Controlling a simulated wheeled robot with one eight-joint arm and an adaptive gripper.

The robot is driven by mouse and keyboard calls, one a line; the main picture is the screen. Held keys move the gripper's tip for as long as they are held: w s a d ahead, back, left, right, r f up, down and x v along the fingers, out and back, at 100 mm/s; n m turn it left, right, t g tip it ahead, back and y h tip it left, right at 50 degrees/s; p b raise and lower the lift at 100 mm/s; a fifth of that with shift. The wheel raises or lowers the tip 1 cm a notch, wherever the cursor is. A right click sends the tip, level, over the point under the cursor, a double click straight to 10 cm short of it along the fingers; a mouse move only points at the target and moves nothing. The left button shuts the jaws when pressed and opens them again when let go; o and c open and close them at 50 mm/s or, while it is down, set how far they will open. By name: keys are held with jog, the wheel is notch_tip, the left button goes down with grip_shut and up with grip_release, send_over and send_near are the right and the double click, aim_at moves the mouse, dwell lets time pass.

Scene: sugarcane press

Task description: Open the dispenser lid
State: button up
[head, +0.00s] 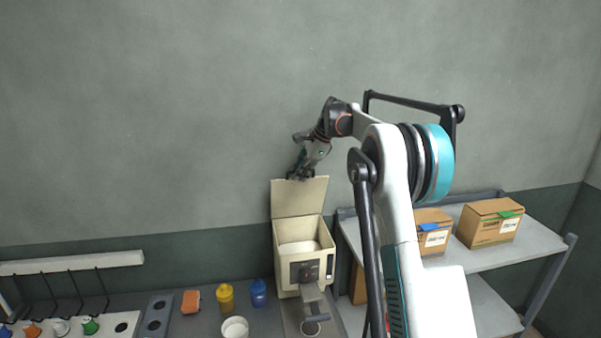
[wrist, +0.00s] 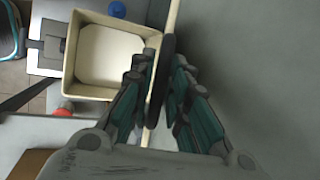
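The dispenser (head: 287,262) is a cream box on the counter at the wall. Its flat cream lid (head: 299,197) stands upright along the back edge, and the box is open at the top. In the wrist view I look down into the dispenser (wrist: 84,91), which has a pale inside. The lid shows edge-on there (wrist: 172,17), with a dark strip on its free edge. My gripper (head: 300,175) is at the lid's top edge. In the wrist view its fingers (wrist: 164,70) close in on both sides of the dark strip; their exact contact is hard to see.
A yellow bottle (head: 225,298), a blue bottle (head: 258,293), a white bowl (head: 235,328) and an orange sponge (head: 191,302) stand left of the dispenser. A shelf (head: 535,240) with cardboard boxes (head: 489,223) is at the right. The wall is close behind the lid.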

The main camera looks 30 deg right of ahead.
jog(key=shift+o, duration=0.3)
jog(key=v, duration=1.2)
